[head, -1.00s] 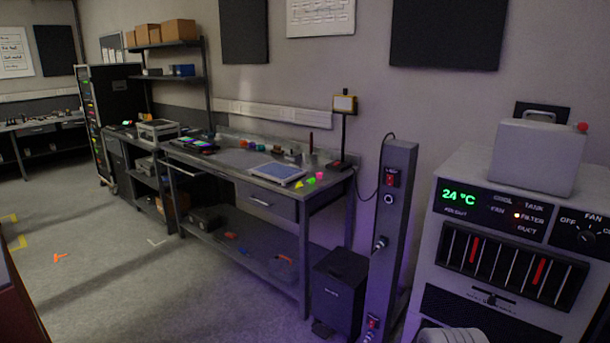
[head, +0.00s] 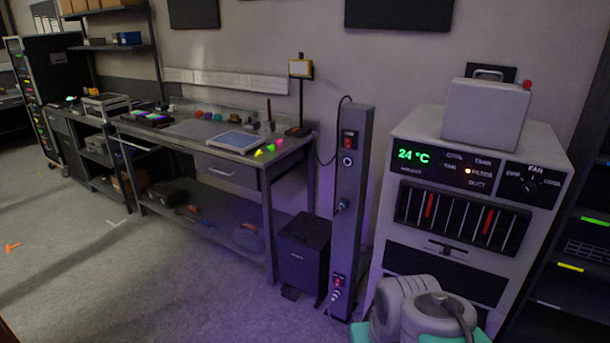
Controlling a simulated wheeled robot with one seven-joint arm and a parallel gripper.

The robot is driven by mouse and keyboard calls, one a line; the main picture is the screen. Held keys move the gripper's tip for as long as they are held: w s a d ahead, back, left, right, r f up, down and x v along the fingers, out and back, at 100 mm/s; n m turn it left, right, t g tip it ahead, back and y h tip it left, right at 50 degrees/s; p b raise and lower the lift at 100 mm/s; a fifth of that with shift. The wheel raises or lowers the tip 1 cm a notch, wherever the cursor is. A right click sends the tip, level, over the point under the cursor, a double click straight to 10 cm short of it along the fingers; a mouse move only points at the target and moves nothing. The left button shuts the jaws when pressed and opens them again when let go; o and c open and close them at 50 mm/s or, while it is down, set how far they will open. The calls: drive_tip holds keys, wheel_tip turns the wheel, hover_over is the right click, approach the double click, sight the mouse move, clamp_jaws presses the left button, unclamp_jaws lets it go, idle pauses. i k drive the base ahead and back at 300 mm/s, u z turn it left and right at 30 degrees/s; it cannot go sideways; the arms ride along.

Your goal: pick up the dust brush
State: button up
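I cannot make out a dust brush for certain. The grey workbench (head: 185,131) stands against the wall left of centre, with many small items on top. Among them are a blue-and-white flat tray (head: 236,141), a thin dark upright object (head: 269,110) near the back, and small green, yellow and pink pieces at the front right corner. The items are too small to tell apart. My gripper is not in view; rounded grey-white parts of my arm show at the bottom right.
A black bin (head: 303,254) stands right of the bench. A grey post (head: 352,200) with red switches and a cable stands beside it. A white cabinet (head: 399,129) with a fan dial is at right, and a dark shelf (head: 585,235) at the right edge.

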sight(234, 118)
drive_tip(key=u, duration=0.65)
drive_tip(key=i, duration=1.2)
drive_tip(key=u, duration=1.05)
drive_tip(key=i, duration=4.05)
drive_tip(key=z, duration=0.95)
drive_tip(key=i, duration=0.9)
drive_tip(key=z, duration=1.05)
